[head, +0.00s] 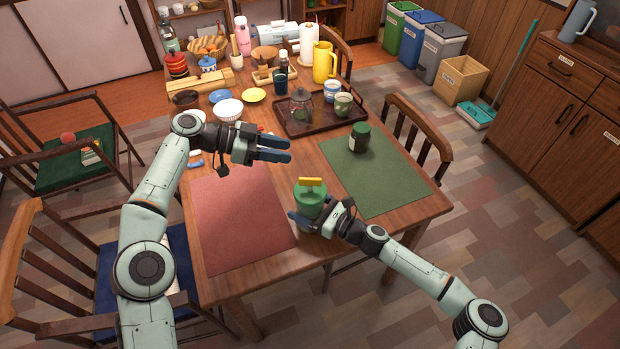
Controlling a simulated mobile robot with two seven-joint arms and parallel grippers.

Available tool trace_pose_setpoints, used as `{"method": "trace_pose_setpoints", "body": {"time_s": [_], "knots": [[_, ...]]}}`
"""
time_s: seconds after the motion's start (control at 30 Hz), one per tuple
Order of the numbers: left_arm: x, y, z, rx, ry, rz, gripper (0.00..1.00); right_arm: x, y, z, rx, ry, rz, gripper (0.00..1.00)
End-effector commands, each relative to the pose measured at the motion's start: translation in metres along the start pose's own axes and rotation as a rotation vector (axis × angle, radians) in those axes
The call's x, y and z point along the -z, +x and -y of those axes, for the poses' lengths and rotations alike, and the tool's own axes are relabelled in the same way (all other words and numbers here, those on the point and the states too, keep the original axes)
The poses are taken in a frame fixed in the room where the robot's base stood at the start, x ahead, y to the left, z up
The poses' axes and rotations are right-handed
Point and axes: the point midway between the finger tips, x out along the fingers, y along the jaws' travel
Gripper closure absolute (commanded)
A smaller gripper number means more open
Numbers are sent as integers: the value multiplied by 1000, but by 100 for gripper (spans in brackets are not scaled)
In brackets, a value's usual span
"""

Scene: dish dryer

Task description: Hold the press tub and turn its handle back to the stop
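The press tub (309,197) has a green body and a yellow bar handle (310,182) on top. It stands upright at the front edge of the table, between the red and green mats. My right gripper (308,215) is at its lower front, with a blue finger along its near side; the other finger is mostly hidden. It appears shut on the tub. My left gripper (288,150) is behind and above the tub, left of the handle and apart from it. Its two blue fingers point right with an empty gap between them.
The table has a red mat (238,222) at left and a green mat (378,178) at right, with a dark green jar (359,136) on it. Behind stands a brown tray (322,116) with a glass teapot (301,104) and cups. Bowls and bottles crowd the far end.

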Motion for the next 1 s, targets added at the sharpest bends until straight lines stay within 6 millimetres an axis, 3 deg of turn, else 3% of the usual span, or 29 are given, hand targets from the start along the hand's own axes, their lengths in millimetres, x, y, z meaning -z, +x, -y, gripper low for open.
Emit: {"method": "trace_pose_setpoints", "body": {"time_s": [0.03,0.13,0.37,0.8,1.0], "knots": [[-15,-7,-3,-31,18,13,63,0,0,0,-1,0,1,68],[-32,-18,-10,-83,55,27,63,0,0,-1,-1,1,1,68],[-44,-18,-18,-128,84,34,63,0,0,-1,-2,1,1,68],[-47,62,-28,-128,81,34,63,0,0,-1,-2,1,1,68],[-48,87,-31,-126,82,34,63,0,0,-1,-2,1,1,68]]}}
